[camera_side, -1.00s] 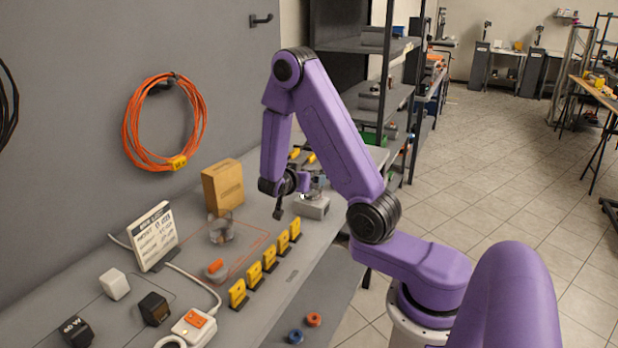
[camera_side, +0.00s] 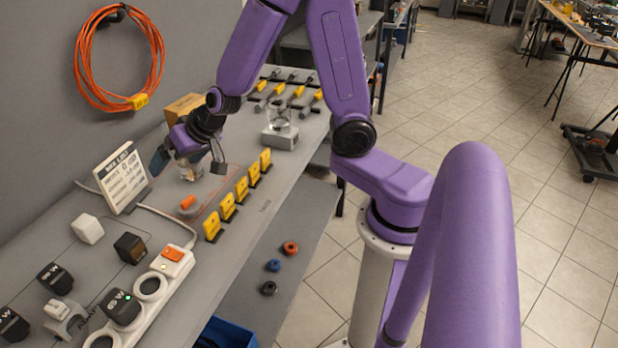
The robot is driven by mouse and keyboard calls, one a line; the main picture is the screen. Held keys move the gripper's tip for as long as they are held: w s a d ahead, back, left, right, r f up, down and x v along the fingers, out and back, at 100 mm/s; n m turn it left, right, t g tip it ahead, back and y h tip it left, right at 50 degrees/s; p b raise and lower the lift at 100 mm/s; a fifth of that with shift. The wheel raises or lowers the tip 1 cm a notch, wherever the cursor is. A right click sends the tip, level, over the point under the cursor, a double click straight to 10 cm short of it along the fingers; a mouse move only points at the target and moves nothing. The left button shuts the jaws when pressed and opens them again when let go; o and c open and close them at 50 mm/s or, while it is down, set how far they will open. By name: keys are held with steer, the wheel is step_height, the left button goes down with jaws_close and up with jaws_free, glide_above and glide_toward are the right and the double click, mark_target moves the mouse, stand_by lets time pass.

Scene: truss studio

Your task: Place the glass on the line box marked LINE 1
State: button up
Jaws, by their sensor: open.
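A clear glass (camera_side: 191,172) stands on the grey bench near the wall. My gripper (camera_side: 189,164) is at this glass with its dark fingers spread, one to the left and one to the right. The fingers are open, and I cannot tell whether either touches the glass. The gripper hides the glass's upper part. A second clear glass-like piece (camera_side: 279,117) stands on a small light grey box (camera_side: 281,139) farther back along the bench. No LINE 1 marking is legible on that box.
A lettered sign (camera_side: 122,178) stands just left of the gripper, and a cardboard box (camera_side: 184,106) stands behind it. Yellow upright tags (camera_side: 228,207) line the bench's front side. An orange piece (camera_side: 187,202) lies before the glass. A white power strip (camera_side: 150,287) is nearer the camera.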

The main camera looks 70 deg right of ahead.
steer(key=s+a+r+n+g+y, duration=0.1)
steer(key=s+a+n+g+y, duration=0.1)
steer(key=s+a+n, duration=0.35)
steer(key=s+a+r+n+g+y, duration=0.1)
steer(key=s+a+n+g+y, duration=0.15)
steer(key=s, duration=0.65)
steer(key=s+d+n+g+h, duration=0.1)
steer(key=s+d+n+h, duration=0.1)
steer(key=s, duration=0.5)
steer(key=s+d+r+n+g+h, duration=0.1)
steer(key=s+d+n+g+h, duration=0.1)
steer(key=s+d+n, duration=0.3)
steer(key=s+n+h, duration=0.1)
steer(key=s, duration=0.2)
steer(key=shift+d+r, duration=0.15)
steer(key=shift+r, duration=0.15)
